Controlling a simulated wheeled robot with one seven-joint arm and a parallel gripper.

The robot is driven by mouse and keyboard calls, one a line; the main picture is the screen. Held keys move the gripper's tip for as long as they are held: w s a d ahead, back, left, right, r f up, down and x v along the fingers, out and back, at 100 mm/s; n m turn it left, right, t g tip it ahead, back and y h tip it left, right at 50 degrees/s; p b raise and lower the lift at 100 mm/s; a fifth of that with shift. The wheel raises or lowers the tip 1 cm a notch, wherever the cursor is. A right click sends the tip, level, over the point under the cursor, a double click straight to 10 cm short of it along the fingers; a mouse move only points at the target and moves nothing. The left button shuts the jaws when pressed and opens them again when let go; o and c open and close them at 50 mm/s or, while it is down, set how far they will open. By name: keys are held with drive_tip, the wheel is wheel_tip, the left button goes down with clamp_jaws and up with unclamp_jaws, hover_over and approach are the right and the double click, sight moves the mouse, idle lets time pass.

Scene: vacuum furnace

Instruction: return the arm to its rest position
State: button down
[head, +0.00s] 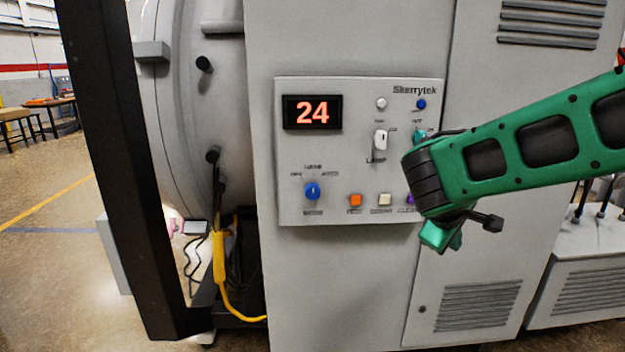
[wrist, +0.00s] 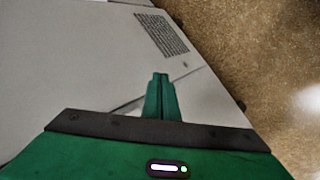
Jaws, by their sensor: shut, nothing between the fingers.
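My green arm (head: 535,140) reaches in from the right in the head view, in front of the furnace's control panel. Its dark wrist section covers the panel's lower right part. My gripper (head: 440,236) hangs below that wrist, just under the panel's bottom edge. In the wrist view my gripper (wrist: 160,78) shows with its green fingers together and nothing between them. The cabinet face is behind it; I see no contact.
The control panel (head: 350,212) has a display (head: 312,112) reading 24, a blue knob (head: 312,190), a white lamp switch (head: 380,140) and several buttons. A dark post (head: 120,170) stands at left. A yellow cable (head: 220,262) hangs below the chamber (head: 185,100). Floor (head: 50,270) is clear at left.

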drive_tip(key=s+d+f+m+g+y, duration=0.15)
drive_tip(key=s+d+m, duration=0.25)
drive_tip(key=s, duration=0.4)
drive_tip(key=s+d+f+m+g+y, duration=0.1)
drive_tip(key=s+d+f+m+g, duration=0.2)
drive_tip(key=s, duration=0.5)
drive_tip(key=s+m+g+y, duration=0.1)
drive_tip(key=s+m+y, duration=0.3)
drive_tip(key=s, duration=0.9)
drive_tip(key=shift+s+a+f+m, duration=0.3)
drive_tip(key=shift+s+a+m, duration=0.1)
drive_tip(key=shift+m, duration=0.7)
drive_tip(key=shift+w, duration=0.1)
drive_tip(key=shift+w+f, duration=0.25)
drive_tip(key=shift+w, duration=0.35)
